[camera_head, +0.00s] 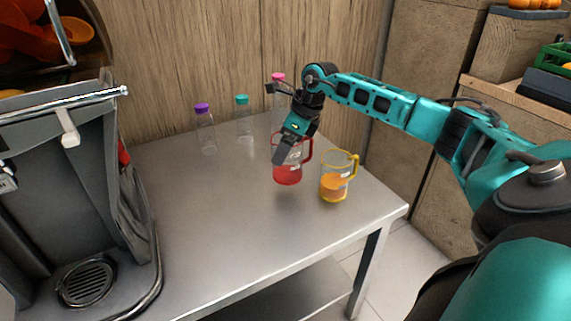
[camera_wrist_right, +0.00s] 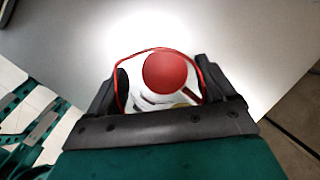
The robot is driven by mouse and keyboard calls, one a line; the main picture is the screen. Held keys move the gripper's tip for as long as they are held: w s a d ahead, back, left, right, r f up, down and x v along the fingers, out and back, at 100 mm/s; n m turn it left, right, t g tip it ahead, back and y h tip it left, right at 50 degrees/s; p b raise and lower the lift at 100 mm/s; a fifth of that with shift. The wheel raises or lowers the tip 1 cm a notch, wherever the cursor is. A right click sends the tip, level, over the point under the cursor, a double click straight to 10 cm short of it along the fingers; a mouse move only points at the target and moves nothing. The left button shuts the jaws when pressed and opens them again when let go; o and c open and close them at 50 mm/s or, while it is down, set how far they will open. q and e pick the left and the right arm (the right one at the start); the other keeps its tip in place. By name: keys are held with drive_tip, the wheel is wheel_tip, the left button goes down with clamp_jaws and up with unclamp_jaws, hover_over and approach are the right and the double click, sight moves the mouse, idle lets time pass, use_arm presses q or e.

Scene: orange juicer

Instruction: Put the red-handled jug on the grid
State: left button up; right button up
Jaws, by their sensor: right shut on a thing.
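The red-handled jug (camera_head: 288,172) is clear with a red rim and handle and holds red liquid. My right gripper (camera_head: 286,152) is shut on it from above, at its upper part. In the right wrist view the jug's red rim (camera_wrist_right: 160,50) and red contents sit between the two dark fingers of the right gripper (camera_wrist_right: 163,88). The jug looks upright; whether it touches the table is hard to tell. The round dark grid (camera_head: 86,282) lies on the juicer's base at the lower left, empty. My left gripper is not in view.
A yellow-handled jug with orange liquid (camera_head: 335,187) stands right of the red one. Bottles with purple (camera_head: 203,130), teal (camera_head: 243,120) and pink (camera_head: 278,82) caps stand along the back. The juicer (camera_head: 60,190) fills the left side. The table's (camera_head: 215,235) front middle is clear.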

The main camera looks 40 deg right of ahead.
drive_tip(key=shift+f+b, duration=0.4)
drive_tip(key=shift+f, duration=1.9)
drive_tip(key=shift+f, duration=0.15)
drive_tip(key=o, duration=0.9)
